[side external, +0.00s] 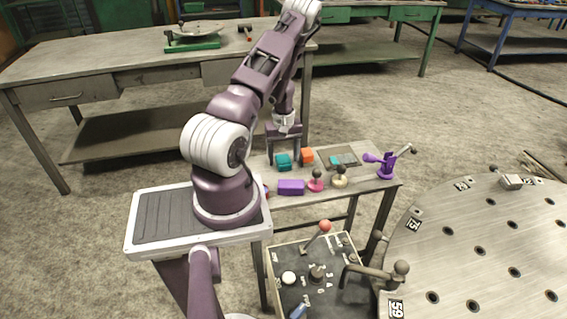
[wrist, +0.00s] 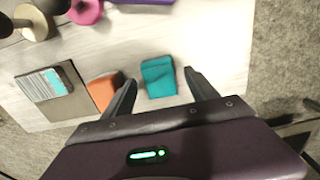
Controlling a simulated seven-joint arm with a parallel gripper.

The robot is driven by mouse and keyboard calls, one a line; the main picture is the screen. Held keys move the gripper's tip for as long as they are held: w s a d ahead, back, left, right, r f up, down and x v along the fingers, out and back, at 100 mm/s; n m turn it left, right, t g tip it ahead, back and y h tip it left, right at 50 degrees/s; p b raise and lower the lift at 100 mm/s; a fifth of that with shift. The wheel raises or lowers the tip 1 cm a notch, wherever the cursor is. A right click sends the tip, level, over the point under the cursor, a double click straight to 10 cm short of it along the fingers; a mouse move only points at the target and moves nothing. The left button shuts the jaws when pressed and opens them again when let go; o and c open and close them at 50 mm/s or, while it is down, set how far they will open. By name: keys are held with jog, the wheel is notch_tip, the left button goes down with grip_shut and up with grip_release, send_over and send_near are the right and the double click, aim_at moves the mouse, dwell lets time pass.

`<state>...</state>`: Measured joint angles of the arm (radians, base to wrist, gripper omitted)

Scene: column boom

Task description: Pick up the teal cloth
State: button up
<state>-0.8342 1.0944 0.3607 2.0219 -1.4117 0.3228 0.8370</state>
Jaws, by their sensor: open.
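The teal cloth (side external: 283,161) is a small folded, block-like piece on the narrow workbench, below my gripper (side external: 284,153). In the wrist view the teal cloth (wrist: 159,78) lies between the two fingertips of my open gripper (wrist: 161,80), closer to the left finger. My gripper points down and holds nothing. I cannot tell the exact height of the fingertips over the bench top.
An orange block (side external: 307,156) sits close beside the cloth, near the left finger in the wrist view. A grey board (wrist: 68,102) carries a striped piece (wrist: 42,83). A purple block (side external: 291,187), pink knob (side external: 316,182), cream knob (side external: 340,177) and purple clamp (side external: 386,168) stand nearby.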

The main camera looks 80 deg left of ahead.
aim_at(283, 159)
jog(key=shift+c, duration=0.5)
jog(key=c, duration=1.4)
jog(key=shift+o, duration=0.2)
notch_tip(283, 159, up, 10)
